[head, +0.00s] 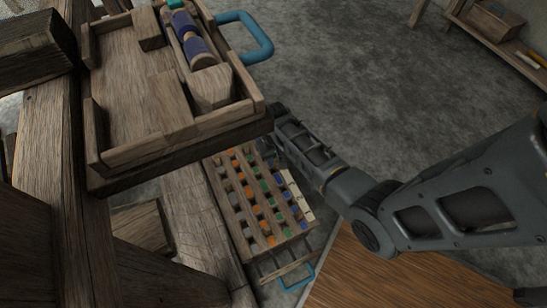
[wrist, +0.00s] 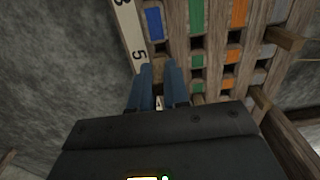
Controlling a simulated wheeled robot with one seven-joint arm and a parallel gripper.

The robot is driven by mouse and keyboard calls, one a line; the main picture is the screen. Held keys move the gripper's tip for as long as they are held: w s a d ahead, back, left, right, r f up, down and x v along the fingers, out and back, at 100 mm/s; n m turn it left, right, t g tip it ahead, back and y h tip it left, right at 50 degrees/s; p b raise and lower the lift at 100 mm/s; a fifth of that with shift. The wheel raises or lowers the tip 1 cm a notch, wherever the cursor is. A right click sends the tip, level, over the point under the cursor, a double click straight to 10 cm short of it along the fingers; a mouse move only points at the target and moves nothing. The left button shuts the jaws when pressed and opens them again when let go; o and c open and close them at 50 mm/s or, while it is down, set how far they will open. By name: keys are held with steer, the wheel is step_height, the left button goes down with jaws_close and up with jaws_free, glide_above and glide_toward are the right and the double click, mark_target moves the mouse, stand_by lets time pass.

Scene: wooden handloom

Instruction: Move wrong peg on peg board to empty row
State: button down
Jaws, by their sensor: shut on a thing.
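The peg board (head: 232,201) lies below the wooden tray in the head view, with rows of orange, green, grey and blue pegs. In the wrist view a blue peg (wrist: 154,23) sits in the column nearest the white number strip (wrist: 131,35). Green pegs (wrist: 196,18) and orange pegs (wrist: 239,12) stand in the columns to its right. My gripper (wrist: 158,74) has its blue fingers at that outer column, beside the number 5. It is shut on a peg, mostly hidden between the fingers; its colour is unclear. The head view does not clearly show my fingertips.
A wooden tray (head: 173,146) with blocks and a blue handle (head: 257,39) overhangs the board's upper end. Loom beams (head: 62,150) stand at the left. A lower blue handle (head: 297,278) is at the board's near end. Grey floor is open at the upper right.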

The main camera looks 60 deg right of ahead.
steer(key=shift+f, duration=0.15)
steer(key=shift+f+b, duration=1.5)
steer(key=shift+f, duration=0.6)
steer(key=c, duration=1)
jaws_free()
steer(key=shift+c, duration=0.2)
steer(key=shift+r, duration=0.1)
step_height(320, 180, up, 8)
steer(key=p, duration=0.3)
steer(key=shift+f, duration=0.2)
